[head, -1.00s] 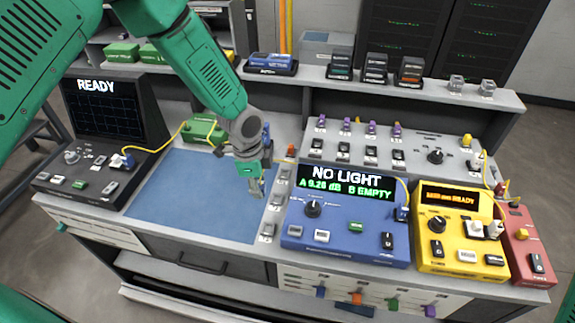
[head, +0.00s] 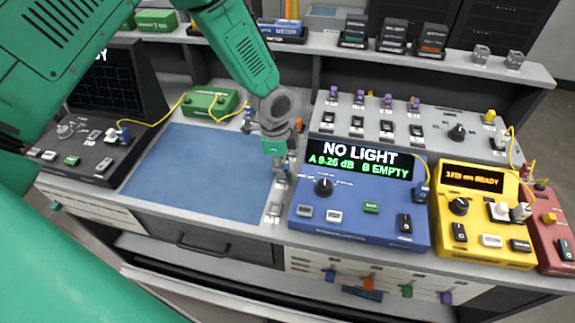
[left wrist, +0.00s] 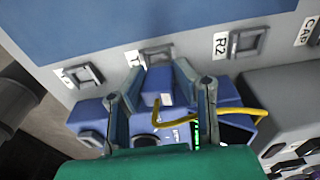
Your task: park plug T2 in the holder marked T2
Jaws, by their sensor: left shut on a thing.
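My left gripper (head: 281,172) hangs over the column of small holders between the blue mat and the blue meter. In the left wrist view its two fingers (left wrist: 172,88) are shut on a blue plug (left wrist: 165,86); no marking on it is legible. A yellow cable (left wrist: 215,110) runs beside the plug. A holder (left wrist: 156,55) lies just beyond the fingertips; its label starts with T and the rest is hidden. The plug looks close to this holder, but I cannot tell whether they touch. My right gripper is not in view.
A holder marked R2 (left wrist: 246,42) and another holder (left wrist: 80,75) flank the T one. The blue meter (head: 350,220) stands close on the right, reading NO LIGHT. The blue mat (head: 205,180) on the left is clear. A green box (head: 208,102) with yellow cables stands behind it.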

